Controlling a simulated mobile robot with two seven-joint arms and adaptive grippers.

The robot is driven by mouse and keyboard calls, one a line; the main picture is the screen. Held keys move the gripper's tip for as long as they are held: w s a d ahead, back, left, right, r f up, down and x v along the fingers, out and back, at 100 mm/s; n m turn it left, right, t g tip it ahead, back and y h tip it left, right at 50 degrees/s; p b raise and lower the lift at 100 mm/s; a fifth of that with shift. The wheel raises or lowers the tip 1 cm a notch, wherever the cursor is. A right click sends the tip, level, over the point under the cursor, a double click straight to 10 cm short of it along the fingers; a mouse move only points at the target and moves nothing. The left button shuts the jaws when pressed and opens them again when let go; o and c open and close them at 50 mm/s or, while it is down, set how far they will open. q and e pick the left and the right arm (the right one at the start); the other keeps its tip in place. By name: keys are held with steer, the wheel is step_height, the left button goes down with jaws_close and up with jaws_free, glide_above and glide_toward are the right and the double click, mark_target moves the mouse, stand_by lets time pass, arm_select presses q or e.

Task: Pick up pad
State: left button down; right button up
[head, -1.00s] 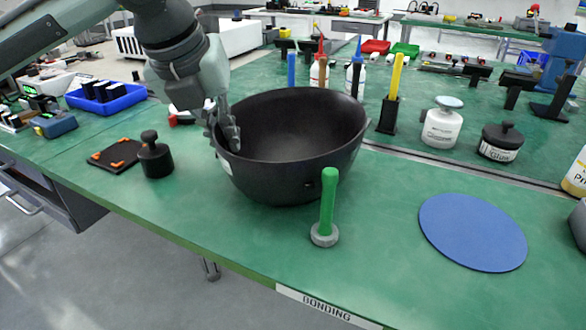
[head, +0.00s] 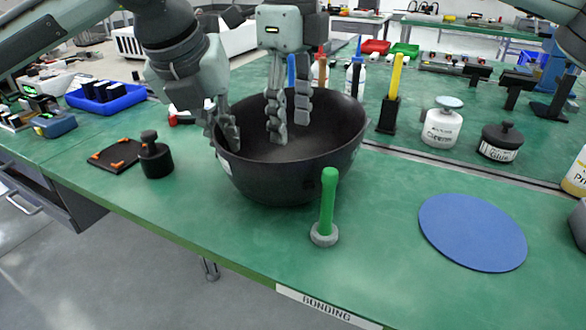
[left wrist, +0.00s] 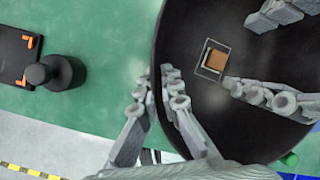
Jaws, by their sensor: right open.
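A small brown square pad (left wrist: 217,61) in a thin pale square outline lies inside the black bowl (left wrist: 205,105) in the left wrist view. In the head view the bowl (head: 290,180) stands on the green bench, and the pad cannot be made out. My left gripper (head: 222,128) is at the bowl's left rim. In the left wrist view its fingers (left wrist: 157,88) are on either side of the rim, closed on it. My right gripper (head: 290,125) is open, pointing down into the bowl. In the left wrist view its fingertips (left wrist: 240,54) are just right of the pad.
A green-handled tool (head: 327,205) stands close in front of the bowl. A black knobbed weight (head: 156,158) and a dark plate with orange corners (head: 115,155) are to the left. A blue round mat (head: 472,232) lies right. Bottles and a yellow-handled tool (head: 395,85) stand behind.

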step_height(320, 180, down, 7)
steer(key=shift+f, duration=0.15)
steer(key=c, duration=0.8)
